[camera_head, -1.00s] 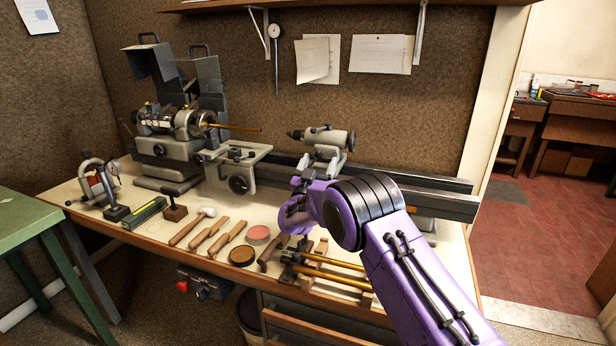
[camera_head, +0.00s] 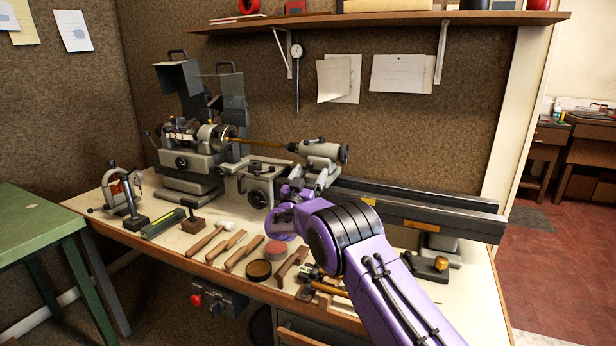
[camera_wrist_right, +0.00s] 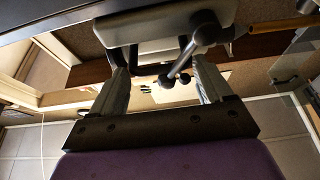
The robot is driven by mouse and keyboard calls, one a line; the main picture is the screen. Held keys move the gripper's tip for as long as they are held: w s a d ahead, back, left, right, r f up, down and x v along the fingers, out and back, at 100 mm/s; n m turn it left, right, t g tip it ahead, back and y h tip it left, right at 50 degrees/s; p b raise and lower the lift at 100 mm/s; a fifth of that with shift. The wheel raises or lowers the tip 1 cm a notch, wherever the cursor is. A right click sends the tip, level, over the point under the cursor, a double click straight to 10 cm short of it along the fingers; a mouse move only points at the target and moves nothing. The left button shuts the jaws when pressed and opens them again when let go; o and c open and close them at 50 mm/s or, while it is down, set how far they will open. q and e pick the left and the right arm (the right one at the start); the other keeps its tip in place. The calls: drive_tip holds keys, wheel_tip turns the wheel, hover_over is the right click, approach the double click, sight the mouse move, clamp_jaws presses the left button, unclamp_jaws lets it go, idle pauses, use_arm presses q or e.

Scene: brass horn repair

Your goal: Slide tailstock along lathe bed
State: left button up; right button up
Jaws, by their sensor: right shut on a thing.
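The grey tailstock (camera_head: 322,151) sits on the dark lathe bed (camera_head: 412,204), right of the carriage. My right gripper (camera_head: 302,181) is at the tailstock's lower front. In the right wrist view, the gripper (camera_wrist_right: 165,62) has its two fingers spread around the tailstock's lower body (camera_wrist_right: 155,45), with a dark lever and knob between them. The exact contact is partly hidden. My left gripper is out of view.
The carriage (camera_head: 255,184) is just left of my right gripper. The bed right of the tailstock is bare. A shelf (camera_head: 380,20) hangs above.

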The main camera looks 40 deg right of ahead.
drive_tip(key=o, duration=1.3)
drive_tip(key=shift+d+r, duration=0.1)
drive_tip(key=shift+r, duration=0.05)
drive_tip(key=shift+c, duration=0.2)
drive_tip(key=b+v, duration=0.2)
drive_tip(key=v, duration=0.8)
drive_tip(key=shift+a+f+b, duration=0.2)
drive_tip(key=shift+a+b, duration=0.05)
drive_tip(key=shift+b, duration=0.05)
drive_tip(key=shift+s, duration=0.1)
